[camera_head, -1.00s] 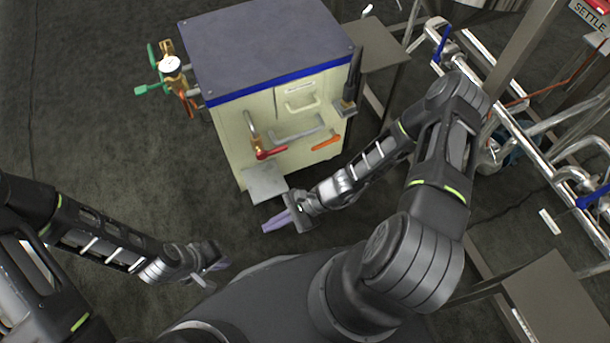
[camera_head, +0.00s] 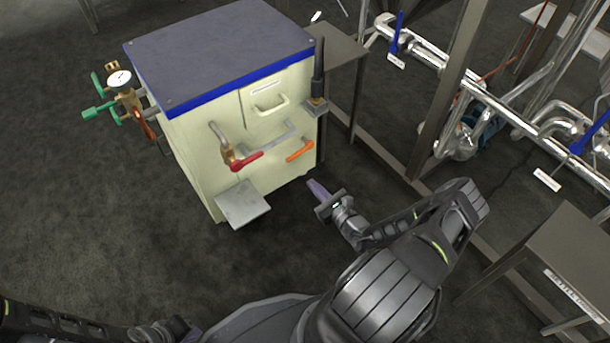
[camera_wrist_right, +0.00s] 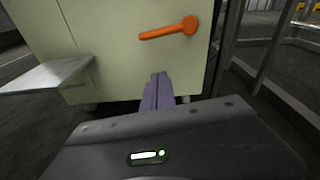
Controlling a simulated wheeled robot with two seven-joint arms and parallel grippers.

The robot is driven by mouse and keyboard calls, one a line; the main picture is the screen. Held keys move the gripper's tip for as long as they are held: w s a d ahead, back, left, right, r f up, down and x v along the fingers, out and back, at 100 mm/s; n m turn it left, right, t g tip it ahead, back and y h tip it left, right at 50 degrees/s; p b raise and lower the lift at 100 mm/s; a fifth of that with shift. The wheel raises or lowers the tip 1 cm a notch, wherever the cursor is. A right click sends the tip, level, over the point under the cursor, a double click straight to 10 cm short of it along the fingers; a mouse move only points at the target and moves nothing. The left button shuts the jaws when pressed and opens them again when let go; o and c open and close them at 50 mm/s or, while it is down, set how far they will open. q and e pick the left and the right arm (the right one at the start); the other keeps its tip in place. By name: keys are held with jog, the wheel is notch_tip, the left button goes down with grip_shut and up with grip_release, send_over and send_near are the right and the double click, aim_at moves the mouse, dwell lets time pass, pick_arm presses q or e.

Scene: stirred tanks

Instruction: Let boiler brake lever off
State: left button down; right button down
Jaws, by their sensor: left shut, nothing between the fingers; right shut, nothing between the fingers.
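The boiler (camera_head: 255,105) is a cream cabinet with a dark blue-grey top. A black upright lever (camera_head: 319,65) stands on a small bracket at its right front corner. An orange handle (camera_head: 300,151) sits on its front, slanting slightly; it also shows in the wrist view (camera_wrist_right: 168,31). A red handle (camera_head: 246,161) sits left of it on a brass valve. No label tells me which one is the brake lever. My right gripper (camera_head: 315,188) is shut and empty, low by the boiler's right front corner, below the orange handle. My left gripper (camera_head: 190,333) is shut, at the bottom edge, partly cut off.
A grey shelf (camera_head: 243,203) juts from the boiler's lower front. A gauge (camera_head: 119,79) with green-handled valves is on its left side. Steel frames and pipes with blue levers (camera_head: 397,33) stand at the right. A metal table (camera_head: 560,262) is at lower right.

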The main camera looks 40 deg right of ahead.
aim_at(298, 154)
jog(key=w+f+b, duration=0.2)
jog(key=w+b, duration=0.3)
jog(key=w, duration=0.5)
jog(key=r, duration=0.2)
jog(key=s+r, duration=0.1)
jog(key=r, duration=0.1)
jog(key=shift+s+a+r+p, duration=0.1)
jog(key=shift+a+r+p, duration=0.05)
jog(key=shift+r+p, duration=0.2)
